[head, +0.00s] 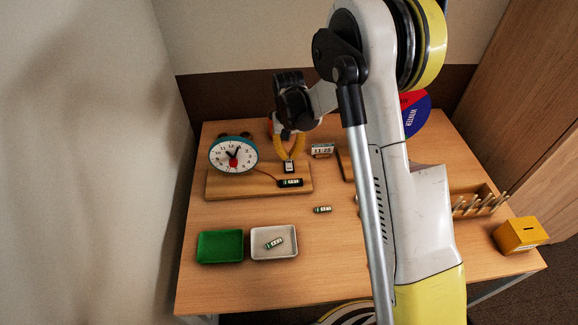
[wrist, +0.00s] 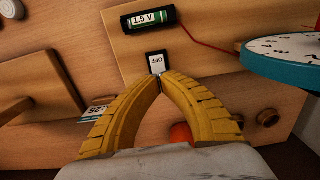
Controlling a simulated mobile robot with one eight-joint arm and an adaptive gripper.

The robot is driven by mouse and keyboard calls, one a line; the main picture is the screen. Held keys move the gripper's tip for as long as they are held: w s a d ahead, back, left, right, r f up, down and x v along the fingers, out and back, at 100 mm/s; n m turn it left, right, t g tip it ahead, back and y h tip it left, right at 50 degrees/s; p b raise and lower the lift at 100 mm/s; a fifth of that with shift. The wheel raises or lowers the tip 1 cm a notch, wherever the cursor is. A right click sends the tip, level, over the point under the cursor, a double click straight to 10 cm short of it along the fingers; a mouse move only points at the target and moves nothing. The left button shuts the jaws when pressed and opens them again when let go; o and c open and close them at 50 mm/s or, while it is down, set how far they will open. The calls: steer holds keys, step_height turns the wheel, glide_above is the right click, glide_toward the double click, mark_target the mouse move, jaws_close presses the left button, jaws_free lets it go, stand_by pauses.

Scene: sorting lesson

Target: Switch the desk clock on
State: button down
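The desk clock (head: 233,155) has a white face and a teal rim and stands on the left of a wooden board (head: 225,184). Part of the clock (wrist: 290,57) also shows at the right of the wrist view. A small switch (wrist: 156,62) on the board, black with a white part, reads "OFF". A battery (wrist: 148,19) marked 1.5 V lies on the board near it, with a red wire running towards the clock. My gripper (wrist: 159,79) has its yellow fingertips together, with nothing visible between them. The tips are right at the switch's edge; I cannot tell whether they touch it.
A green tray (head: 220,232) and a white tray (head: 289,243) holding a battery stand in front. A loose battery (head: 322,209) lies on the table. A small display (head: 322,150) stands right of the board, a yellow box (head: 520,235) far right. My arm hides the table's middle right.

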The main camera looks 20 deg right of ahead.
mark_target(289, 162)
steer(key=shift+f+b, duration=0.95)
steer(key=shift+f, duration=0.35)
stand_by(0.5)
steer(key=shift+r+p, duration=2.15)
steer(key=shift+r, duration=1.35)
